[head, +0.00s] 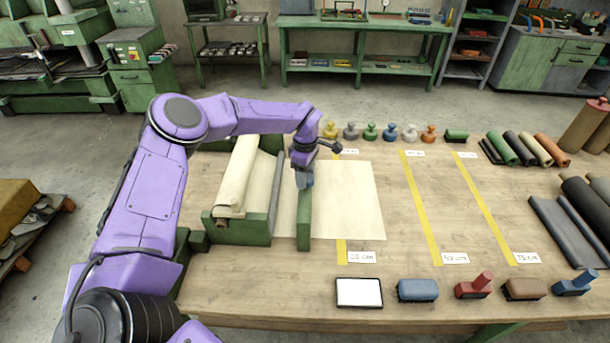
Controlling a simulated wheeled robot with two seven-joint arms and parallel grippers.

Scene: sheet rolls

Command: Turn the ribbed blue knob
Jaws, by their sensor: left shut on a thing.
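My left gripper (304,169) points down over the green bar (304,222) beside the sheet roll holder. It is shut on a small blue-grey piece (305,181) at the top of this bar, which appears to be the blue knob. The fingers hide much of it, and its ribs are too small to make out. The cream sheet roll (238,178) lies in the green holder (242,231) to the left. Its sheet (350,200) runs flat under the bar to the right. My right gripper is not in view.
Several coloured knob-handled pieces, one of them blue (389,132), stand along the table's back. Yellow strips (421,210) with length labels cross the table. A white pad (359,292), brushes and stamps line the front edge. Rolls (520,148) lie at right. The table between the strips is clear.

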